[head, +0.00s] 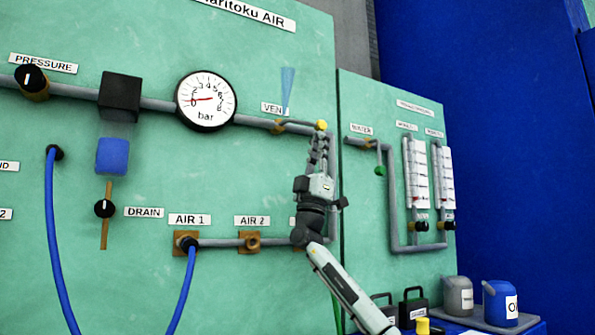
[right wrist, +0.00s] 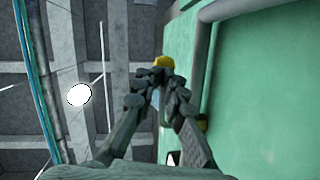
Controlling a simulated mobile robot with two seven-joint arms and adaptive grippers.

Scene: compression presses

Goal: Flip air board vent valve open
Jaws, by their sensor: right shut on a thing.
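The air board (head: 130,85) is a green panel with a grey pipe running along it. The vent valve (head: 280,126) sits on this pipe below the VENT label (head: 274,108), with a lever reaching right to a yellow knob (head: 321,125). My right gripper (head: 319,135) comes up from below and is shut at the yellow knob. In the right wrist view the fingertips (right wrist: 165,72) meet at the yellow knob (right wrist: 163,61), which shows just beyond them. The fingers hide part of the lever. My left gripper is not in view.
A pressure gauge (head: 206,100) is left of the valve. A second green panel (head: 390,175) with a pipe and flow meters (head: 417,175) stands to the right. Blue hoses (head: 53,230) hang at lower left. Canisters (head: 500,302) stand at lower right.

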